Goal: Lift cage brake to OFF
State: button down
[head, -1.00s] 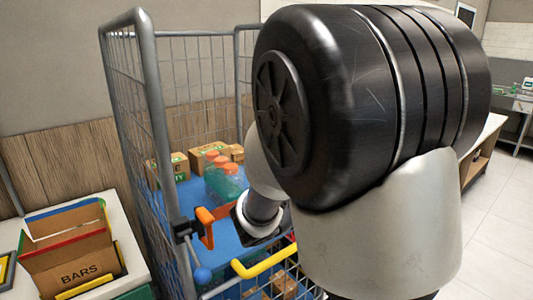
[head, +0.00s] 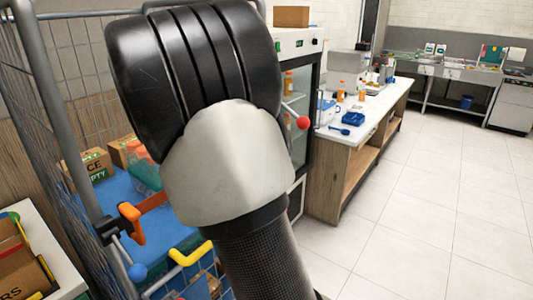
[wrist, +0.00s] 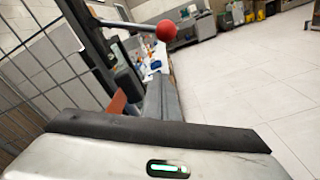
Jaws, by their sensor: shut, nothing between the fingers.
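The orange cage brake lever (head: 133,222) is on a black bracket at the cage's front post in the head view. My arm covers the middle of the head view and hides my gripper there. In the wrist view my gripper (wrist: 160,100) is shut and empty. An orange-red piece shows just left of its fingers, partly hidden; I cannot tell whether they touch.
The wire cage (head: 45,75) stands at left with boxes (head: 95,165) on its blue shelf. A fridge with a red-knobbed handle (head: 303,122) stands behind my arm. Floor at right is clear.

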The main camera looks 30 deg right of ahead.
aim_at(290, 110)
jog(key=d+r, duration=0.1)
jog(key=d, duration=0.1)
jog(key=d+r+p, duration=0.1)
jog(key=d+r, duration=0.1)
jog(key=shift+d+p, duration=0.25)
jog(key=shift+p, duration=0.05)
jog(key=shift+s+d, duration=0.1)
jog(key=shift+s+d+r, duration=0.1)
jog(key=shift+d+r, duration=0.05)
